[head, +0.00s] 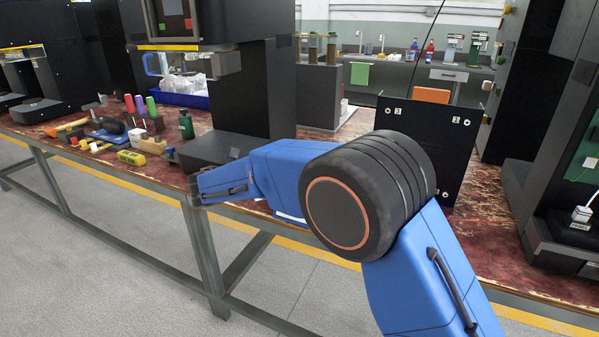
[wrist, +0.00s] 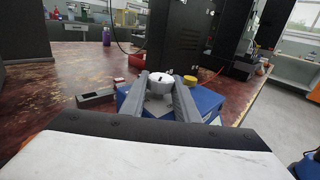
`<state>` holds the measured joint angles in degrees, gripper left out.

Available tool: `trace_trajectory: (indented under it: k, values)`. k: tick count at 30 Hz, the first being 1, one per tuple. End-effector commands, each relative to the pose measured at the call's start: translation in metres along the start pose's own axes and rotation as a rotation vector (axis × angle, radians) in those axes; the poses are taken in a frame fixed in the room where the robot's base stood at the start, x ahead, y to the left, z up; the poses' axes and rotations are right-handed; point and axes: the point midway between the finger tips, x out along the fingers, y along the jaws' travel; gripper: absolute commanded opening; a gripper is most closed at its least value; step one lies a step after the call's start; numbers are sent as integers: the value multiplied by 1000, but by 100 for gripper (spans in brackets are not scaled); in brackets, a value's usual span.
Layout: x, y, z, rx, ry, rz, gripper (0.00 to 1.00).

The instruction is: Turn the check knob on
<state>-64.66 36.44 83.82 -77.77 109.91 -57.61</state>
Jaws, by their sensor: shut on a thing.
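In the wrist view a white round knob (wrist: 161,79) with a small dark mark on top sits on a blue box (wrist: 208,103) on the bench. My gripper (wrist: 159,86) has its two grey fingers on either side of the knob and is shut on it. The mark's meaning and any label are too small to read. In the head view my blue arm reaches across the bench edge to the left, and I cannot make out the knob there.
A black panel (head: 425,135) stands on the red-brown bench. Several tools and a yellow block (head: 131,158) lie at its left.

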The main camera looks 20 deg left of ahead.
Motion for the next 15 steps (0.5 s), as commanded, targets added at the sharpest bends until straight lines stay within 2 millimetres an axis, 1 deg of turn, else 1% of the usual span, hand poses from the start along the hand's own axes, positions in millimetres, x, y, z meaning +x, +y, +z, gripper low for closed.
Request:
trace_trajectory:
  k: [6, 15]
  values:
    - [0, 0, -1, -1, 0, -69, 6]
    - [0, 0, 0, 0, -1, -93, 6]
